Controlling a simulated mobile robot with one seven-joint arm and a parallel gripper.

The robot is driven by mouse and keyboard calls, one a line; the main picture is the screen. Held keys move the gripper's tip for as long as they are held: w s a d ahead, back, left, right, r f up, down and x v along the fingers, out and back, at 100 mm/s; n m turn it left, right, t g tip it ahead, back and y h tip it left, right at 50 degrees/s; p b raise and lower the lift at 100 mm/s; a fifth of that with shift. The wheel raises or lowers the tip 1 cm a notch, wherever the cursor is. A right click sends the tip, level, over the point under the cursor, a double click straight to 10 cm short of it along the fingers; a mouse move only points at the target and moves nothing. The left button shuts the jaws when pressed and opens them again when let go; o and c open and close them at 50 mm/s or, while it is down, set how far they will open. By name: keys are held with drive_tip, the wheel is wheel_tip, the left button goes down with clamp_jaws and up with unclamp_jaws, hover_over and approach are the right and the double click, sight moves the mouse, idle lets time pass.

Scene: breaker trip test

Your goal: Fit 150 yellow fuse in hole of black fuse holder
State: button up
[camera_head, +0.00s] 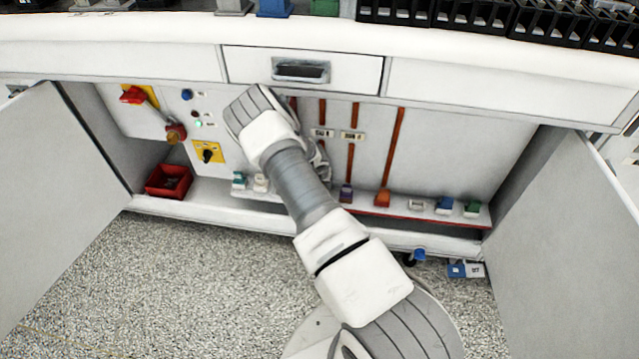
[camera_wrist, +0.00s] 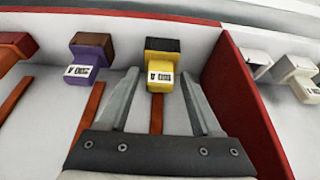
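In the wrist view a yellow fuse (camera_wrist: 160,72) with a dark top and a small white label stands against a pale back surface, left of a red divider. The label text is too small to read surely. My gripper (camera_wrist: 158,78) is open, with one finger to each side of the yellow fuse; I cannot tell whether either touches it. In the head view my gripper (camera_head: 322,165) is largely hidden behind my own arm inside the cabinet, and the yellow fuse is hidden there. I cannot pick out the black fuse holder for certain in either view.
A purple fuse (camera_wrist: 92,55) is left of the yellow one. White fuses (camera_wrist: 290,75) sit beyond the red divider (camera_wrist: 235,85). In the head view, a red bin (camera_head: 168,182) stands at left, and open cabinet doors (camera_head: 55,190) flank the space. A drawer front (camera_head: 300,95) is above.

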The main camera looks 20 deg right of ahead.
drive_tip(key=shift+r, duration=0.1)
drive_tip(key=p+v, duration=0.3)
drive_tip(key=v, duration=1.4)
drive_tip(key=shift+r, duration=0.15)
drive_tip(key=shift+s, duration=0.2)
